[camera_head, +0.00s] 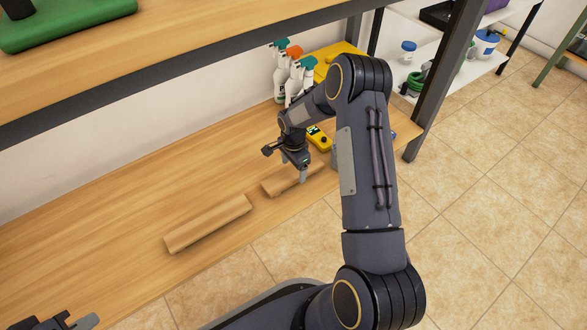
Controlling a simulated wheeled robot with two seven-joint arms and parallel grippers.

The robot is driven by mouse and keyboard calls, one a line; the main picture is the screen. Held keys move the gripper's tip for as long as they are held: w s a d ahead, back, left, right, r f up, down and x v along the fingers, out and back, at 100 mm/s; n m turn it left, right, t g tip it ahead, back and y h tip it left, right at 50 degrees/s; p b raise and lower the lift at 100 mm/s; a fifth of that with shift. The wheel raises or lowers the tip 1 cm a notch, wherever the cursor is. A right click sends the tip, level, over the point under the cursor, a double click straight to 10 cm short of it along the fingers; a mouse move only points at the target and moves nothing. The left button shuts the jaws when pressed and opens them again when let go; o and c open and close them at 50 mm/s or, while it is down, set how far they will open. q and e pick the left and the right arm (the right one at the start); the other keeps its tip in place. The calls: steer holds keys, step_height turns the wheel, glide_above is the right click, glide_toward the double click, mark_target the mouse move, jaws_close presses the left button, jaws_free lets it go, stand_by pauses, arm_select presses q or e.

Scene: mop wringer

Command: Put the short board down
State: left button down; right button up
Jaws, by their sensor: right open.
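The short board (280,184) lies on the lower wooden shelf (110,200), near its front edge. My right gripper (301,176) is open over the board's right part, with its fingers pointing down close to it. I cannot tell whether a finger touches the board. A longer board (208,224) lies on the same shelf to the left. My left gripper (80,322) shows only partly at the bottom left corner, away from both boards, and its jaw opening cannot be made out.
Spray bottles (292,77) stand behind my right arm, with a yellow device (319,139) near its wrist. An upper shelf (180,38) overhangs the back. A dark post (444,80) stands at the right. The shelf's left part is clear.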

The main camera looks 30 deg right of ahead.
step_height(320, 180, up, 9)
steer(key=p, duration=0.3)
step_height(320, 180, up, 11)
steer(key=n+t, duration=0.1)
steer(key=n, duration=0.2)
glide_above(293, 173)
steer(key=s+a, duration=0.1)
steer(key=s, duration=0.3)
steer(key=s+a+r+n+t+y, duration=0.2)
steer(key=s+a+r+n, duration=0.15)
steer(key=s+r, duration=0.55)
steer(key=s+a+r+n+t+y, duration=0.1)
steer(key=s+a+n, duration=0.3)
steer(key=s, duration=0.4)
steer(key=s+a+r+n+t, duration=0.1)
steer(key=s+a+r+n, duration=0.2)
steer(key=s+n, duration=0.2)
steer(key=s, duration=0.3)
steer(key=shift+a+t+y, duration=0.3)
steer(key=shift+a+y, duration=0.1)
steer(key=shift+s+r+p, duration=0.1)
steer(key=shift+r+p, duration=0.05)
steer(key=shift+p, duration=0.2)
step_height(293, 173, up, 38)
steer(key=p, duration=3.7)
steer(key=shift+p, duration=0.35)
